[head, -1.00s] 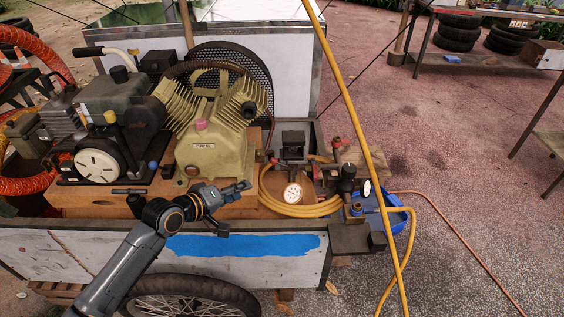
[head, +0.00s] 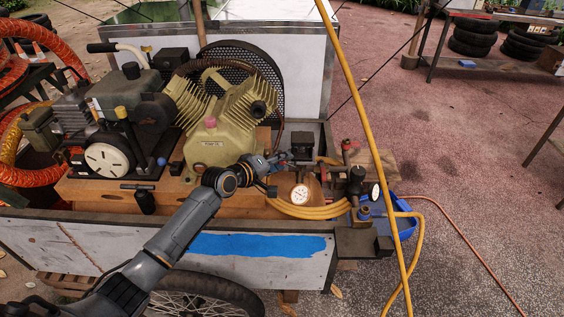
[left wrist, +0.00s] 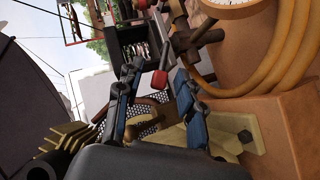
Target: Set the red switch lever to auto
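The red switch lever (left wrist: 159,80) shows in the left wrist view as a dark stem with a red tip, beside the black switch box (left wrist: 130,45). My left gripper (left wrist: 157,92) is open, with one blue-padded finger on each side of the red tip; I see gaps and no clear contact. In the head view my left gripper (head: 268,165) is just left of the black switch box (head: 302,145), and the lever cannot be made out there. My right gripper is not in view.
The beige compressor pump (head: 212,145) stands to the left. A red-knobbed valve (head: 348,146) is to the right. A yellow hose crosses in front.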

